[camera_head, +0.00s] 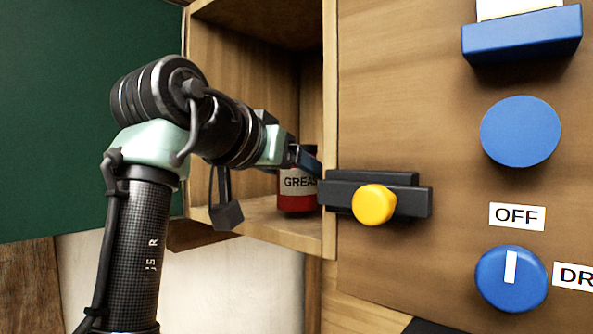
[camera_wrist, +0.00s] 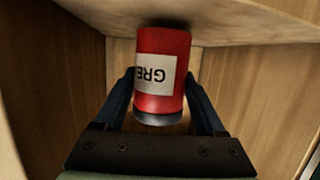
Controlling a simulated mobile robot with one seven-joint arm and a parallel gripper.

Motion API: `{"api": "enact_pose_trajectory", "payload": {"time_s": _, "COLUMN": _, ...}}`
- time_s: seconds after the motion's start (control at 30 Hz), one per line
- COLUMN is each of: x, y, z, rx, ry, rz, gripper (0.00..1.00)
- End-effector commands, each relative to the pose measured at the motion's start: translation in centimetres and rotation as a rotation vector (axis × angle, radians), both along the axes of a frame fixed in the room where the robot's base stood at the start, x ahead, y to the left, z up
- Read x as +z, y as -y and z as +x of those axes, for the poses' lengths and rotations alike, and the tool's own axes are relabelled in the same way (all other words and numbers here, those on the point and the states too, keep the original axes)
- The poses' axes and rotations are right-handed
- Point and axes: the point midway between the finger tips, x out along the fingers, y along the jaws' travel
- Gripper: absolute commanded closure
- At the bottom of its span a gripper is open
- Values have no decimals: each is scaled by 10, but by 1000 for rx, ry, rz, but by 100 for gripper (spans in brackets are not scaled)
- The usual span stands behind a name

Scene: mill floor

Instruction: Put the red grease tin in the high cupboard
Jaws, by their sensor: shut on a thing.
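The red grease tin (camera_head: 297,201) has a white label and is inside the open wooden cupboard (camera_head: 230,80), near its right wall. In the head view its base appears at the cupboard floor; I cannot tell whether it touches. My gripper (camera_head: 305,160) reaches into the cupboard and is shut on the tin, partly hiding its upper part. In the wrist view the tin (camera_wrist: 161,75) stands between the two dark fingers of my gripper (camera_wrist: 163,98), with its label upside down in the picture.
A panel right of the cupboard carries a black latch with a yellow knob (camera_head: 374,204), a blue button (camera_head: 520,131), a blue dial (camera_head: 511,279) and a blue holder (camera_head: 522,35). A dark green surface (camera_head: 70,110) lies at the left. The cupboard walls are close around my gripper.

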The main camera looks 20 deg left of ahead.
Motion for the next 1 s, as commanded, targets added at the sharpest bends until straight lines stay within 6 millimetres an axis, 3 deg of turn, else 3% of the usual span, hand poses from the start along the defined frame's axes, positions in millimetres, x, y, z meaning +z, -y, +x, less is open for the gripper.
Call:
{"api": "enact_pose_trajectory", "payload": {"time_s": 0.5, "x": -12, "y": 1, "z": 0, "rx": 0, "ry": 4, "rz": 0, "gripper": 100}}
{"api": "enact_pose_trajectory", "payload": {"time_s": 0.53, "x": -13, "y": 0, "z": 0, "rx": 0, "ry": 2, "rz": 0, "gripper": 24}}
{"api": "enact_pose_trajectory", "payload": {"time_s": 0.67, "x": -12, "y": 0, "z": 0, "rx": 0, "ry": 1, "rz": 0, "gripper": 1}}
{"api": "enact_pose_trajectory", "payload": {"time_s": 1.0, "x": -9, "y": 0, "z": -2, "rx": 0, "ry": 2, "rz": 0, "gripper": 0}}
